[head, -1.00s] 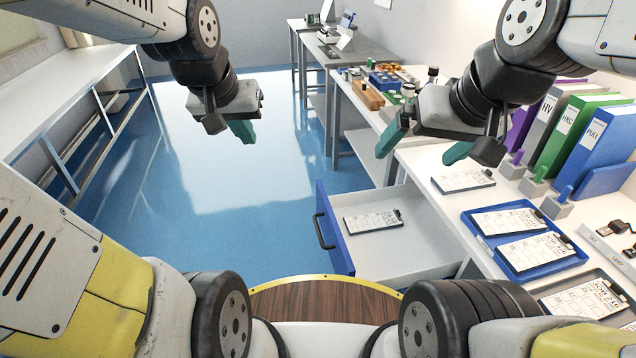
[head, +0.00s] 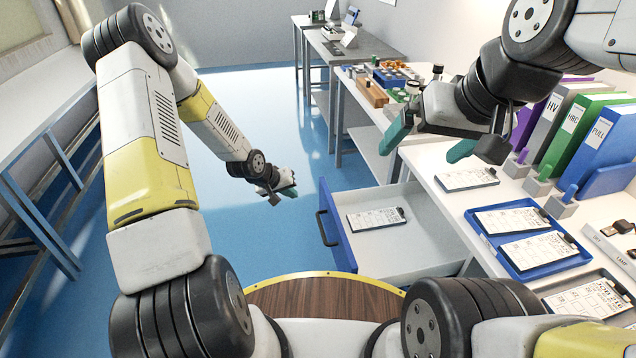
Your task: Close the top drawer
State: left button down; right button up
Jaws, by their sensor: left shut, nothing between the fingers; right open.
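The top drawer (head: 405,250) is pulled out from the white bench, with its blue front (head: 337,226) and dark handle (head: 322,228) facing left. A clipboard with a paper (head: 377,218) lies inside it. My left gripper (head: 283,192) is shut and empty, to the left of the drawer front and apart from the handle. Its fingertips are small and partly hidden by the gripper body. My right gripper (head: 428,143) is open and empty above the bench top, beyond the drawer.
The bench top holds a clipboard (head: 466,179), a blue tray (head: 473,219) with clipboards, and several binders (head: 598,140). The blue floor (head: 245,110) left of the drawer is clear.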

pick_arm(q)
send_near(322, 204)
notch_tip(322, 204, down, 3)
jog(key=a, duration=0.2)
jog(key=d, duration=0.1)
jog(key=w+d, duration=0.2)
jog(key=shift+d+f, duration=0.3)
jog(key=shift+f, duration=0.05)
